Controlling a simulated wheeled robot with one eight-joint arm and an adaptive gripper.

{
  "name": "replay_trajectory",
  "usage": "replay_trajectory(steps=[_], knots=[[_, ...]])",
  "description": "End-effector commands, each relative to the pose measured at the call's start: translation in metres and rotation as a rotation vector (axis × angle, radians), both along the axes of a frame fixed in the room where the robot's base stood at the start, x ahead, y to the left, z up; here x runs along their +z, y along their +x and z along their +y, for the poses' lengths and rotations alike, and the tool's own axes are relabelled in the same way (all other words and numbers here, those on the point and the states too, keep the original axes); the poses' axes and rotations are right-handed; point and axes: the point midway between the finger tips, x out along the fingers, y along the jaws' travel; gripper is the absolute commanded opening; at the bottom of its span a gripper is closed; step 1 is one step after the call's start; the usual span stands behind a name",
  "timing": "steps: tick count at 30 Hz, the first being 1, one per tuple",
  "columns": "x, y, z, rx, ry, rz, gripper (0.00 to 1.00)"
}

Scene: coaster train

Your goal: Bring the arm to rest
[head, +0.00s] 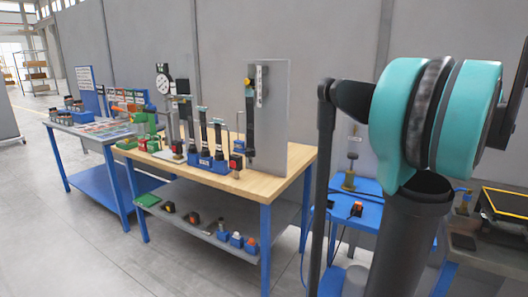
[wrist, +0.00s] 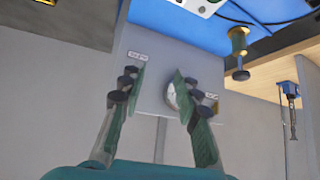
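My arm, teal and black, fills the right side of the head view; my gripper is out of sight there. In the wrist view my gripper (wrist: 160,88) shows with its two fingers apart and nothing held between them. Behind the fingers is a pale grey panel, and a round whitish thing (wrist: 171,96) shows partly behind the right finger. I cannot tell whether it touches the finger.
A wooden-topped workbench (head: 275,164) with tools and a lower shelf stands in the middle. A blue-legged table (head: 90,142) stands to its left. A blue cart (head: 372,187) is behind my arm. The grey floor (head: 60,240) is clear at the front left.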

Motion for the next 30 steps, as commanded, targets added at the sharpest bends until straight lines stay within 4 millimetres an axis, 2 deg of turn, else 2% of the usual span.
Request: replay_trajectory(steps=[5, 11, 14, 17, 18, 20, 24, 27, 30], knots=[[-0.024, 0.009, 0.038, 0.034, 0.018, 0.023, 0.32], [-0.066, 0.015, 0.099, 0.085, 0.046, 0.068, 0.32], [-0.096, 0.013, 0.145, 0.121, 0.062, 0.101, 0.32], [-0.135, 0.003, 0.201, 0.164, 0.076, 0.147, 0.32], [-0.151, -0.004, 0.223, 0.180, 0.080, 0.165, 0.32], [-0.175, -0.017, 0.255, 0.203, 0.084, 0.194, 0.32], [-0.231, -0.059, 0.322, 0.252, 0.083, 0.262, 0.32], [-0.268, -0.096, 0.360, 0.280, 0.075, 0.305, 0.32], [-0.298, -0.132, 0.386, 0.301, 0.063, 0.340, 0.32]])
